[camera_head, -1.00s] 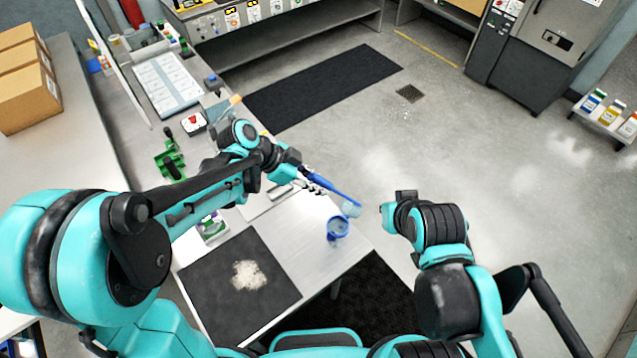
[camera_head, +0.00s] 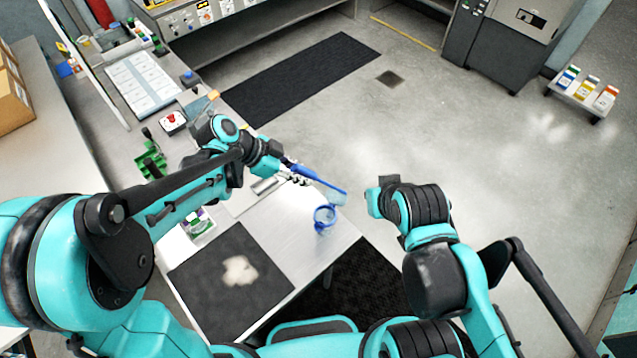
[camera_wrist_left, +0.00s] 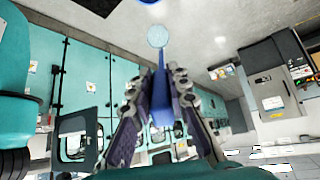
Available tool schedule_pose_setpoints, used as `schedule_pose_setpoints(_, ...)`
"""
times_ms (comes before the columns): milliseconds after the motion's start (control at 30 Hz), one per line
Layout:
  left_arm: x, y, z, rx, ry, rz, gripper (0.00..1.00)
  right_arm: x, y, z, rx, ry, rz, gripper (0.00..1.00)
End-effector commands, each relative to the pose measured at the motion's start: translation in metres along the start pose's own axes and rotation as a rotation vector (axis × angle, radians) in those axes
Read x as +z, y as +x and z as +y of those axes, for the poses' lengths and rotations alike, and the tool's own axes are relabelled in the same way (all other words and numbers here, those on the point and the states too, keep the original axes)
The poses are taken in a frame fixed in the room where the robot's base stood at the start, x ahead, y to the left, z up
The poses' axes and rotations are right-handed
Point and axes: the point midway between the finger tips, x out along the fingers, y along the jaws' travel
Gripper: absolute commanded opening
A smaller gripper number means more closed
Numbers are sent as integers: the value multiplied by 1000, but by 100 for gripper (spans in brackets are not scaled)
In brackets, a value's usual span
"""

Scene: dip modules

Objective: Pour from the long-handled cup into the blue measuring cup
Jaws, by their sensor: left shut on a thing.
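My left gripper (camera_head: 297,176) is shut on the blue handle of the long-handled cup (camera_head: 337,198). The cup's pale, see-through bowl is at the far end of the handle. The blue measuring cup (camera_head: 323,220) stands on the light table top near its right edge, just below and left of that bowl in the head view. In the left wrist view, the long-handled cup (camera_wrist_left: 157,37) has its handle running between the fingers (camera_wrist_left: 160,100), with its round bowl at the top. I cannot tell what is in either cup.
A dark mat (camera_head: 205,285) with a pale patch lies on the table to the lower left. A green item (camera_head: 152,162) and a red-topped box (camera_head: 173,122) stand further back. The table's right edge is close to the measuring cup, with floor beyond.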

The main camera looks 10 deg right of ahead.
Motion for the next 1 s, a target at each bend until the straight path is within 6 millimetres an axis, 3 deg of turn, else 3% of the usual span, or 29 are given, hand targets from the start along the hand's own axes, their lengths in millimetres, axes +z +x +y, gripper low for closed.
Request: schedule_pose_setpoints(1000,36,14,0,0,-2,138,0,30,41,0,0,0,0,0)
